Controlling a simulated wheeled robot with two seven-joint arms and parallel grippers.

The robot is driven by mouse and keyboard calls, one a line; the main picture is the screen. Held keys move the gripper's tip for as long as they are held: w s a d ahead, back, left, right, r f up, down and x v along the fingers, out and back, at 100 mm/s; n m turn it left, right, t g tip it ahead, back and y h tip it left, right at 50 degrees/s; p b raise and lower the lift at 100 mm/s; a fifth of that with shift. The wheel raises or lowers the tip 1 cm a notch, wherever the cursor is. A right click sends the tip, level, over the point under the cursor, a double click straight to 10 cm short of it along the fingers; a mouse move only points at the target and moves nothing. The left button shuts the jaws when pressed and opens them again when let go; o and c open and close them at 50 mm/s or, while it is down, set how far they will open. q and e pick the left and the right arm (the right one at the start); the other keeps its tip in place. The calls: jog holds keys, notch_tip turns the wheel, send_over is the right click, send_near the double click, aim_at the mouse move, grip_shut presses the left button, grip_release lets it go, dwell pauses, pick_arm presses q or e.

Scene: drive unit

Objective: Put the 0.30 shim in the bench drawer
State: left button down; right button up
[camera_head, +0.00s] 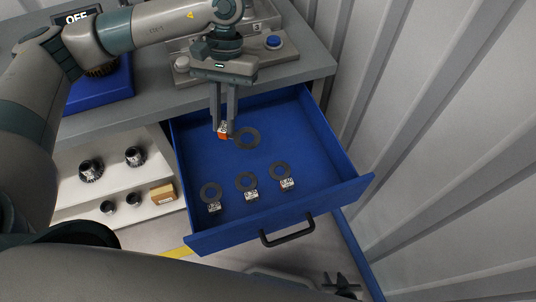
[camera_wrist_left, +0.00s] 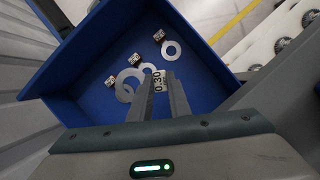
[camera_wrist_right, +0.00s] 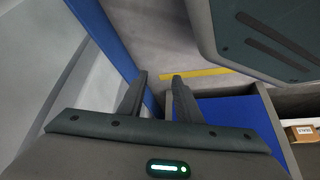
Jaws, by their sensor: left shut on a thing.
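The tag reads 0.30 between the fingers in the left wrist view (camera_wrist_left: 157,82). I cannot tell whether the ring touches the drawer floor. Three other tagged ring shims lie nearer the drawer front: left (camera_head: 210,192), middle (camera_head: 246,181) and right (camera_head: 280,171). My right gripper (camera_wrist_right: 159,92) is open and empty, outside the drawer, near its front right corner.
The grey bench top (camera_head: 300,62) is above the drawer, with a blue button (camera_head: 273,42) on a fixture. A white shelf (camera_head: 70,195) at left holds several dark parts and a cardboard box (camera_head: 163,193). A corrugated wall (camera_head: 450,120) stands close on the right.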

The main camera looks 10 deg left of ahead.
aim_at(240, 145)
jog(key=shift+s+a, duration=0.15)
